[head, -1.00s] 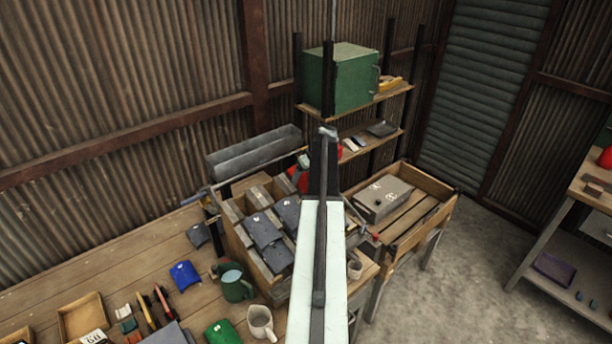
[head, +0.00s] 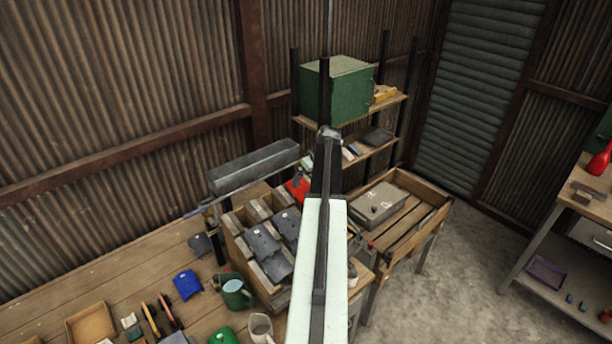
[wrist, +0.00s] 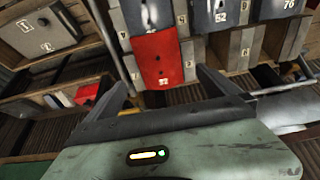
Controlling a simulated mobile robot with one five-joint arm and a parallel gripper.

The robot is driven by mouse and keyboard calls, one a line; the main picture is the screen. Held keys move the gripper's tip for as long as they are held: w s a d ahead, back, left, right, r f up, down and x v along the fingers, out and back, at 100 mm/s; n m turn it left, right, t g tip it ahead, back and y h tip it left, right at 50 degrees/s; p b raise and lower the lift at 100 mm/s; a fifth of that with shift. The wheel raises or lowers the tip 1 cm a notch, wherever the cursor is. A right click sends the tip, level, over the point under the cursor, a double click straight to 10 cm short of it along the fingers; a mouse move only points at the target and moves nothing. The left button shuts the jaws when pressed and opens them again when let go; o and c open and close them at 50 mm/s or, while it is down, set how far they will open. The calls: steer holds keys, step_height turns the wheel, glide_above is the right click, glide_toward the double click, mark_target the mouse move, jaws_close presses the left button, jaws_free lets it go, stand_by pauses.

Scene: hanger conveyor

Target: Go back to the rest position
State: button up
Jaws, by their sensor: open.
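My gripper (wrist: 161,80) is open and empty, its two dark fingers apart in the wrist view. A red pouch (wrist: 158,58) hangs past the fingertips, roughly between them, with a visible gap. The same red pouch (head: 297,188) shows in the head view just left of my arm's dark end, partly hidden. My pale arm reaches up the middle of the head view, over the wooden rack of grey pouches (head: 265,248). The fingers cannot be made out in the head view.
A grey trough (head: 255,166) lies behind the rack. A shelf with a green cabinet (head: 345,92) stands beyond. A wooden crate with a grey box (head: 378,203) is to the right. A green mug (head: 236,293) stands left of my arm. Open floor (head: 450,270) lies at right.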

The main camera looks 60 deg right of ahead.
steer(key=shift+f, duration=0.1)
stand_by(0.5)
